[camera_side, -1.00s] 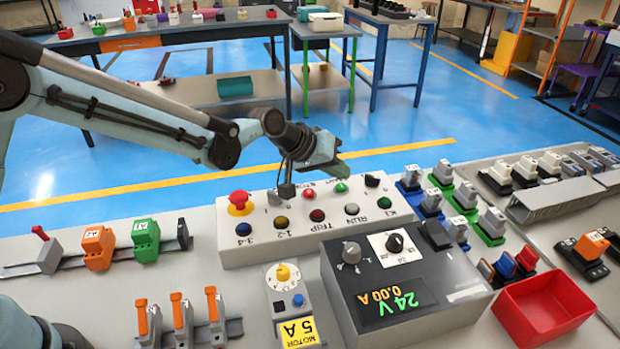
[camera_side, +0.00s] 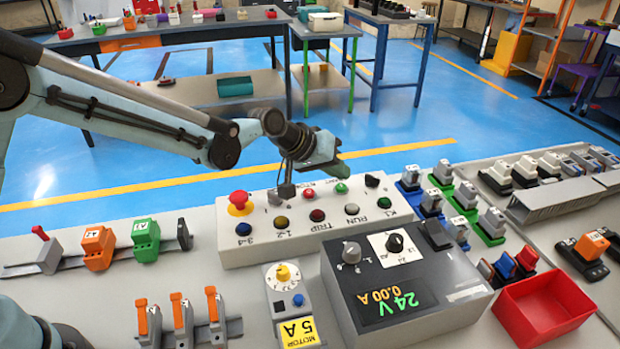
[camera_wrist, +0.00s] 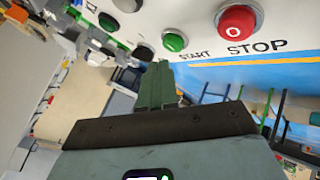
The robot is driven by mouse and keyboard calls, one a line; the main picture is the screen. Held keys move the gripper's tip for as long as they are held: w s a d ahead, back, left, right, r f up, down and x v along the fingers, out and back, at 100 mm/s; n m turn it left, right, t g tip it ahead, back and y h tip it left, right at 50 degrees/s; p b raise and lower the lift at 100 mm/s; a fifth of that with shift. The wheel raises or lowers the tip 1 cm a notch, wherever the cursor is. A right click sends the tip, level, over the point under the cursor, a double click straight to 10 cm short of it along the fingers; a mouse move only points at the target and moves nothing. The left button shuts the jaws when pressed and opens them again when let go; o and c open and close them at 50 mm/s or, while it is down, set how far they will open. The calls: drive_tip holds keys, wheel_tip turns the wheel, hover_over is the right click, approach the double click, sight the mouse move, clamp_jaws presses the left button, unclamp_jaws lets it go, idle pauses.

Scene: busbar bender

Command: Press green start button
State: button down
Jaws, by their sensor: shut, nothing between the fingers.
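The green start button (camera_side: 341,187) is in the back row of the white control box (camera_side: 235,250) in the side view. In the wrist view the green button (camera_wrist: 175,41) has START printed beside it, with the red STOP button (camera_wrist: 237,22) to its right. My gripper (camera_side: 336,160) is over the back edge of the box in the side view, above the green button. In the wrist view its closed greenish fingers (camera_wrist: 159,70) end just below and left of the green button. The fingers hold nothing. A gap seems to remain, but whether they touch the button is hard to tell.
A red mushroom button (camera_side: 240,202) and several coloured buttons share the box. A grey power supply (camera_side: 400,270) reading 24 V stands in front of it, with a red bin (camera_side: 545,307) to the right. Terminal blocks (camera_side: 465,195) stand right of the box.

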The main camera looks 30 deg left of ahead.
sight(336, 187)
drive_tip(key=shift+f, duration=0.1)
idle(0.6)
drive_tip(key=shift+f, duration=0.35)
drive_tip(key=shift+f, duration=0.4)
idle(0.6)
drive_tip(key=shift+r, duration=0.85)
drive_tip(key=shift+r, duration=2.5)
